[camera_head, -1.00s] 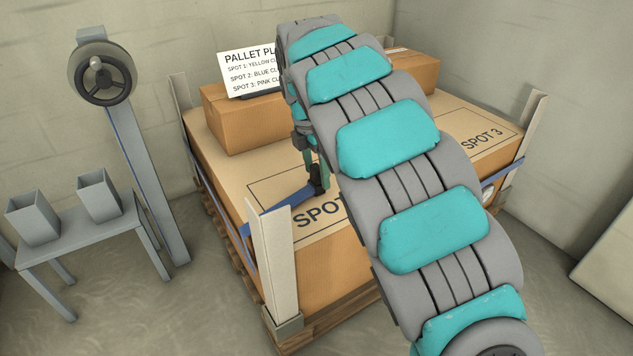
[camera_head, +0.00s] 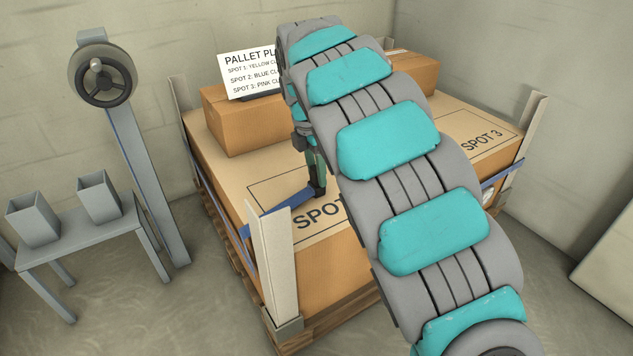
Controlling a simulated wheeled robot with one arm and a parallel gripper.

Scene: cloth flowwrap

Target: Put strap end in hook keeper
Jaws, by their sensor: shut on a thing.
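A blue strap (camera_head: 280,208) comes around the near corner post and its end lies low over the top of the large carton. My gripper (camera_head: 317,190) is shut on the strap end, just above the carton top near the printed spot label. My arm hides the middle of the carton and part of the gripper. I cannot make out the hook keeper in this view. More blue strap (camera_head: 499,176) shows at the carton's right side, by the right corner post.
The large carton (camera_head: 275,265) stands on a wooden pallet with white corner posts (camera_head: 272,255). Smaller boxes (camera_head: 236,118) and a sign (camera_head: 252,75) are at the back. A grey table (camera_head: 85,235) with two bins and a wheeled strap stand (camera_head: 103,72) are at left.

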